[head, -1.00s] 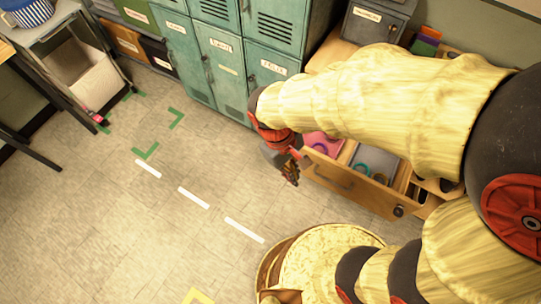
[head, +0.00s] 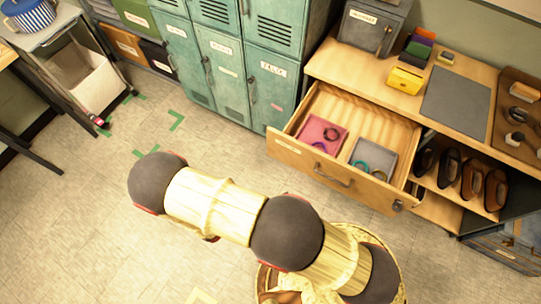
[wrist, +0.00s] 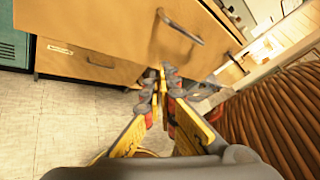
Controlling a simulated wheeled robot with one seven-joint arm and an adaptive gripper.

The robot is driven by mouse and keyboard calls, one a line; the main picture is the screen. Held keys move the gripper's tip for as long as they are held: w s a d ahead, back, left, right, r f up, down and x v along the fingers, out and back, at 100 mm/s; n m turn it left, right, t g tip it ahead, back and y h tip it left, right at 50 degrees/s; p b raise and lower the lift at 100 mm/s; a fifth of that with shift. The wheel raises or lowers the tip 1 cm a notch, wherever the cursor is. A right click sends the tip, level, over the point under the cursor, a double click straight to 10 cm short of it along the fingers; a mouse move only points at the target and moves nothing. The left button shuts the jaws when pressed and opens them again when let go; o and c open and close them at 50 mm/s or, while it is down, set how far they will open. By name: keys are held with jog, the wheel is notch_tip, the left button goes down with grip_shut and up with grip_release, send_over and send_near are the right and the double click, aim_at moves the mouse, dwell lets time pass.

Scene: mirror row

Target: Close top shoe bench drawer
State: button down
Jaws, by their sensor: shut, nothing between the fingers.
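The top shoe bench drawer (head: 318,172) is pulled out from the wooden bench (head: 394,75), with a pink tray (head: 322,134) and a grey tray (head: 374,158) inside. Its front and dark handle also show in the wrist view, where the drawer front (wrist: 110,35) fills the upper part. My gripper (wrist: 163,72) is shut and empty, its fingertips just below the lower edge of the drawer front. I cannot tell whether they touch it. In the head view my gripper is hidden behind my arm.
Green lockers (head: 225,60) stand left of the drawer. Shoes (head: 470,180) sit on an open shelf to the right. A grey box (head: 372,25) and a yellow box (head: 405,79) stand on the bench top.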

notch_tip(320, 180, down, 4)
jog(key=w+a+n+t+y, duration=0.1)
jog(key=w+a+n+t, duration=0.15)
jog(key=n+t, duration=0.4)
jog(key=n+t+y, duration=0.2)
jog(key=n+y, duration=0.1)
jog(key=n, duration=0.7)
send_near(277, 149)
jog(key=b+x, duration=0.1)
jog(key=x, duration=0.6)
jog(key=shift+b, duration=0.3)
